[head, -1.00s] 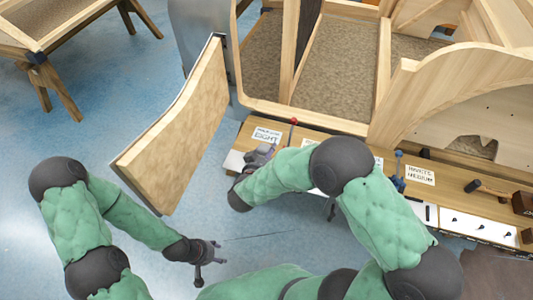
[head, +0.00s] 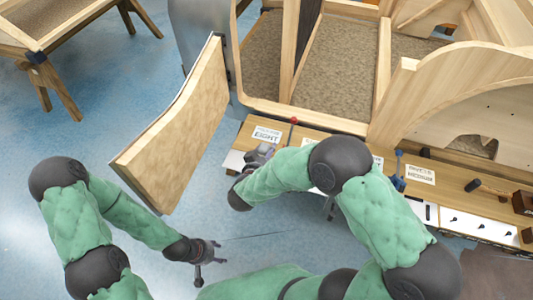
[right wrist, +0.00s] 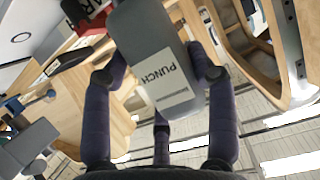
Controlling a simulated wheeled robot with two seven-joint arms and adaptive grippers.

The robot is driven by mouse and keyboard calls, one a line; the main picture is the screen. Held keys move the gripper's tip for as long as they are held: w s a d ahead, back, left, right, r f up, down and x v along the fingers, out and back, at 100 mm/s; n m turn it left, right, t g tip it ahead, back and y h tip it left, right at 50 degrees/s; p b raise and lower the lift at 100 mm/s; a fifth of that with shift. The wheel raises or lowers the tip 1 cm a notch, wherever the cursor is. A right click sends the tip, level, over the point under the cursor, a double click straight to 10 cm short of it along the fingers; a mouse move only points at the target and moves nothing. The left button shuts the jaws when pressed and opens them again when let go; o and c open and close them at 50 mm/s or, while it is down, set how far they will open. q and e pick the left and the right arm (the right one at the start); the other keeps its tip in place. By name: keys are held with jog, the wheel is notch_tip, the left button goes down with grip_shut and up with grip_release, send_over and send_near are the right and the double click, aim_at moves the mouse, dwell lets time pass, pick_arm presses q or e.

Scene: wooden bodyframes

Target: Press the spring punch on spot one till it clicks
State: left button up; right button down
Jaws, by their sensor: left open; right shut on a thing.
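The spring punch (right wrist: 155,65) is a grey block with a white "PUNCH" label, seen in the right wrist view. My right gripper (right wrist: 160,80) is shut on it, with dark fingers on both sides. The punch is hard to make out there. Its tip and whatever it faces are hidden, and I cannot tell which place is spot one. My left gripper (head: 208,254) is open and empty over the blue floor, away from the bench.
The wooden workbench (head: 325,130) carries label cards (head: 420,174), a blue clamp (head: 398,172) and a hammer-like tool (head: 478,186). A large wooden bodyframe (head: 375,75) stands behind it. A curved wooden panel (head: 175,125) stands to the left.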

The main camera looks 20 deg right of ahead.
aim_at(266, 148)
jog(key=shift+r+p, duration=0.15)
jog(key=shift+p, duration=0.25)
jog(key=shift+r+p, duration=0.4)
jog(key=shift+r, duration=0.1)
jog(key=shift+r+p, duration=1.05)
jog(key=shift+p, duration=0.1)
notch_tip(266, 148, up, 5)
jog(key=p, duration=0.5)
jog(key=shift+r, duration=0.1)
